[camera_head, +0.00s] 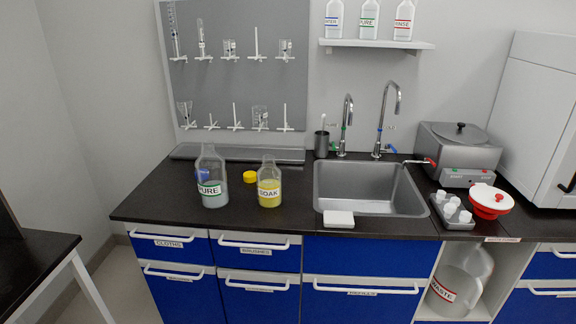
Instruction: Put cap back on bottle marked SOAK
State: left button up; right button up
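The bottle marked SOAK (269,184) stands upright and uncapped on the dark counter, left of the sink, with yellow liquid inside. A yellow cap (250,177) lies on the counter just left of it, close behind its left side. The bottle marked PURE (212,180) stands upright further left, also open at the top. A blue cap (203,174) shows by its left side, partly hidden behind it. Neither of my grippers is in the head view.
A sink (369,188) with two taps is right of the bottles. A white block (339,219) sits at its front edge. A grey tray (238,153) lies behind the bottles. A distiller (456,152) and a red-and-white container (490,200) stand right. The counter before the bottles is clear.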

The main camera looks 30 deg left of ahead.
aim_at(269, 178)
jog(key=i+j, duration=0.15)
jog(key=j, duration=0.2)
jog(key=i+j+z, duration=0.1)
jog(key=j, duration=0.2)
jog(key=i+j, duration=0.1)
jog(key=j, duration=0.25)
jog(key=i+j+z, duration=0.1)
jog(key=j, duration=0.25)
jog(key=i+j, duration=0.15)
jog(key=j, duration=0.2)
